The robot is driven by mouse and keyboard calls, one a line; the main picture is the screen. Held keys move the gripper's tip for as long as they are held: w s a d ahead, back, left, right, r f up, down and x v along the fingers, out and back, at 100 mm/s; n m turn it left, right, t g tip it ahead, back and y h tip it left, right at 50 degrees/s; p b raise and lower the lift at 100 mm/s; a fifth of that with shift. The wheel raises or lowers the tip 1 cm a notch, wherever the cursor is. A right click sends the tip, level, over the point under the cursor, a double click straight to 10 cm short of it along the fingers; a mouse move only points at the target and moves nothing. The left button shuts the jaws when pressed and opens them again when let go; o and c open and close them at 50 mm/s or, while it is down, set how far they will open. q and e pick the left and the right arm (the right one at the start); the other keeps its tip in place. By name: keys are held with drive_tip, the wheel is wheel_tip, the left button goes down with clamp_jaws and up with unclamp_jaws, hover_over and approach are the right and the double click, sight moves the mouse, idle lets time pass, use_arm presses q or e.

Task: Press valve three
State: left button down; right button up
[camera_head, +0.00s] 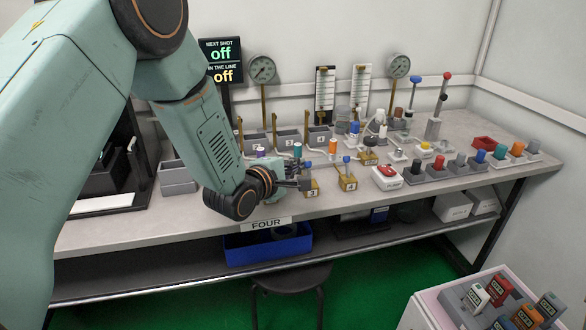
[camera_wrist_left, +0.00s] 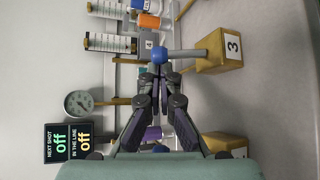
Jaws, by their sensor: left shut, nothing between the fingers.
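Valve three is a brass block (camera_wrist_left: 220,52) marked 3, with a grey lever (camera_wrist_left: 187,53) ending in a blue ball (camera_wrist_left: 163,57). In the head view the block (camera_head: 310,188) stands near the bench's front, with its blue ball (camera_head: 306,167) above. My left gripper (camera_wrist_left: 160,76) is shut and empty, its tips right beside the blue ball. I cannot tell whether they touch it. In the head view my left gripper (camera_head: 298,182) is small and partly merges with the valve. My right gripper is not in view.
Another brass valve (camera_head: 347,183) stands to the right; one more block (camera_wrist_left: 225,143) shows low in the wrist view. A red-and-white tester (camera_head: 387,177) lies further right. Orange (camera_head: 332,147) and teal cylinders stand behind. A blue bin (camera_head: 268,246) sits below the bench.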

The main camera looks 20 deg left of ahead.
sight(308, 163)
use_arm(q)
drive_tip(key=shift+s, duration=0.1)
drive_tip(key=shift+t, duration=0.3)
drive_tip(key=shift+s+d+r+m+b, duration=0.15)
drive_tip(key=shift+m+b, duration=0.15)
drive_tip(key=shift+b, duration=0.15)
drive_tip(key=shift+s+t, duration=0.1)
drive_tip(key=shift+t, duration=0.3)
drive_tip(key=m+t+b, duration=0.1)
drive_tip(key=s+m+t+b, duration=0.1)
drive_tip(key=b, duration=0.1)
drive_tip(key=shift+d, duration=0.4)
drive_tip(key=shift+s+d+m+t+b, duration=0.2)
drive_tip(key=shift+s+m+t+b, duration=0.1)
drive_tip(key=shift+m+t, duration=0.45)
drive_tip(key=shift+s+d+r, duration=0.25)
drive_tip(key=shift+s+d, duration=0.05)
drive_tip(key=shift+s, duration=0.15)
drive_tip(key=shift+f, duration=0.25)
